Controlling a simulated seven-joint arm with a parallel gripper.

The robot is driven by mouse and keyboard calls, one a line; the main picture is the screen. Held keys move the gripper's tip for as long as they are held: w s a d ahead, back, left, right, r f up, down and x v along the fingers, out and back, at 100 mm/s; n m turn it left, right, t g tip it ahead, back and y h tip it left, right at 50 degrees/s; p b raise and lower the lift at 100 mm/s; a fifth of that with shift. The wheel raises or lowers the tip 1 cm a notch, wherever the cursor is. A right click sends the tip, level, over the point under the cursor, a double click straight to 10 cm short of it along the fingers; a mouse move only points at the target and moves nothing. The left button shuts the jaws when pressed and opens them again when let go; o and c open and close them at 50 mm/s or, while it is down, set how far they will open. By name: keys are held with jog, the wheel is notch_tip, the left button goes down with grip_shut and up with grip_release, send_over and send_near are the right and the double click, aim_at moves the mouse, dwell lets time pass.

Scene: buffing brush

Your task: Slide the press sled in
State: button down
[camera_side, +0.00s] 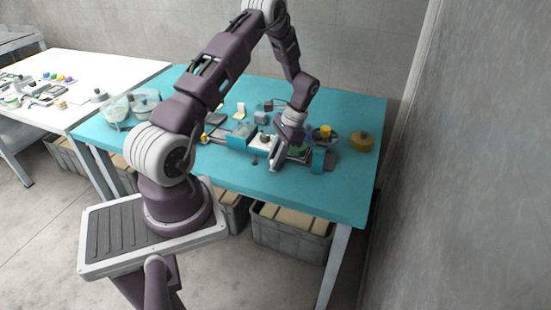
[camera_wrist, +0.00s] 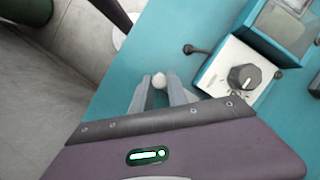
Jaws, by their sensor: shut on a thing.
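My gripper (camera_side: 274,167) reaches down at the front of the bench machine in the side view. In the wrist view its two grey fingers (camera_wrist: 160,88) are shut on a pale round knob (camera_wrist: 159,80). The fingers hide what the knob is attached to, so I cannot tell whether it belongs to the press sled. The machine's white control box (camera_wrist: 240,75) with a black dial stands right of the fingers, apart from them. It also shows in the side view (camera_side: 264,139). A teal end block (camera_side: 322,160) is at the machine's right end. I cannot pick out the sled clearly.
A black-tipped lever (camera_wrist: 197,49) sticks out left of the control box. A yellow round container (camera_side: 362,141) and a dish with a yellow piece (camera_side: 326,132) stand at the right. Glass bowls (camera_side: 117,107) stand at the left. The table's front right is clear.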

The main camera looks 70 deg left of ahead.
dwell(0.8)
jog(key=w+d, duration=0.6)
jog(key=shift+w, duration=0.15)
jog(key=c, duration=1.5)
grip_release()
jog(key=shift+d, duration=0.1)
jog(key=shift+o, duration=1)
